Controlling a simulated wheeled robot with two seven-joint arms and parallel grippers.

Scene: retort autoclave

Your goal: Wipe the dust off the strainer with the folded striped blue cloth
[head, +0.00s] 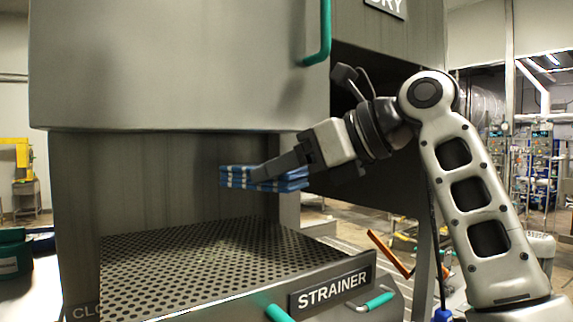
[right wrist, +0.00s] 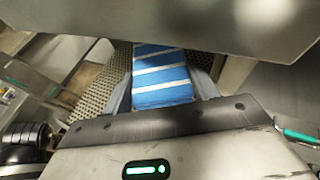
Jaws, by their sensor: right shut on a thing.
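The folded striped blue cloth (head: 238,177) is held in my right gripper (head: 268,177), which is shut on it. In the right wrist view the cloth (right wrist: 160,75) shows white stripes between the fingers. The strainer (head: 215,258) is a perforated metal tray with a front panel labelled STRAINER. The cloth is above the strainer's back part, apart from it. Part of the strainer (right wrist: 97,98) shows behind the cloth in the right wrist view. I cannot make out dust on it. My left gripper is not in view.
A large metal hood (head: 180,65) with a green handle (head: 318,40) hangs above the strainer. Another green handle (head: 370,303) is on the strainer's front. A dark green object (head: 14,255) stands at the far left. The space between hood and strainer is open at the front.

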